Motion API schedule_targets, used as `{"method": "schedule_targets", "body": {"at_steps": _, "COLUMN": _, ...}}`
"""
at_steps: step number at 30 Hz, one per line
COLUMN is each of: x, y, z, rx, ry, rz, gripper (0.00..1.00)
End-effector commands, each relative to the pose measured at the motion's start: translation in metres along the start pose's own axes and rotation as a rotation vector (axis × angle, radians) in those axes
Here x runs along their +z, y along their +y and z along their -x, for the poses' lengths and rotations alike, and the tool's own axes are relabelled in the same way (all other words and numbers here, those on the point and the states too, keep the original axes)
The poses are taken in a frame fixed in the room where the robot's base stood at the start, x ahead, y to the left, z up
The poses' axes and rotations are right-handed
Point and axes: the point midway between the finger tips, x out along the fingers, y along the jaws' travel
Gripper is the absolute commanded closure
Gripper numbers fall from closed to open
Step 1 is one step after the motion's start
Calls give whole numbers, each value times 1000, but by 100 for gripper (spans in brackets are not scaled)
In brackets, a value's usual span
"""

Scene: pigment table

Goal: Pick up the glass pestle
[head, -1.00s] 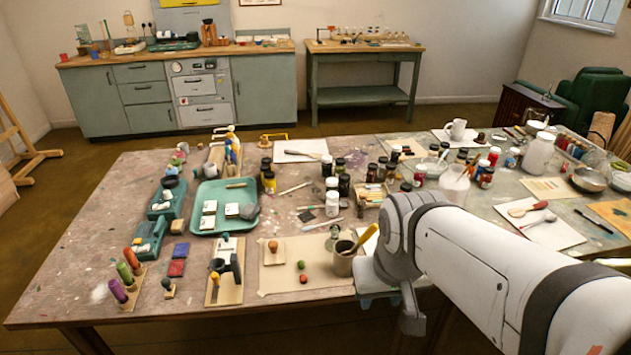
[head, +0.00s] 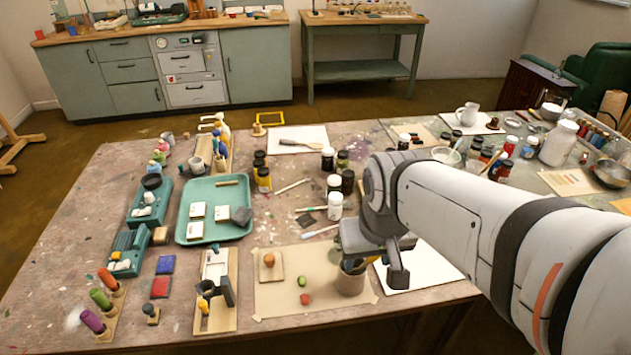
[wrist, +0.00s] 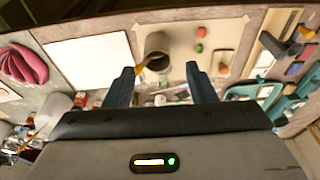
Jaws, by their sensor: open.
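I cannot pick out the glass pestle for certain. A slim pale tool (head: 320,231) lies on the table just left of my arm, but I cannot tell its material. My gripper (wrist: 160,69) is open and empty, with both blue fingers in the wrist view. The pot (wrist: 158,43) lies beyond the fingertips in the wrist view, with a yellow-handled tool (wrist: 142,67) leaning out.
A green tray (head: 185,235) with white blocks is left of the paper. A red and a green lump (head: 303,281) and a small wooden board (head: 271,275) lie on the paper. A white sheet (head: 425,268) lies at right.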

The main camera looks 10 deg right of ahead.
Motion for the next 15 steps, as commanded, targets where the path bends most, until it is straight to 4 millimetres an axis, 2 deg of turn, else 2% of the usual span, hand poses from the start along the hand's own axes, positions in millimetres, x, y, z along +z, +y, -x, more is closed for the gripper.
{"method": "schedule_targets", "body": {"at_steps": 5, "x": -40, "y": 6, "z": -15, "rx": -3, "ry": -49, "rz": 19, "gripper": 44}}
{"method": "schedule_targets", "body": {"at_steps": 8, "x": -71, "y": 6, "z": -34, "rx": -4, "ry": -83, "rz": 26, "gripper": 44}}
{"method": "schedule_targets", "body": {"at_steps": 15, "x": -132, "y": 8, "z": -98, "rx": -6, "ry": -156, "rz": 47, "gripper": 44}}
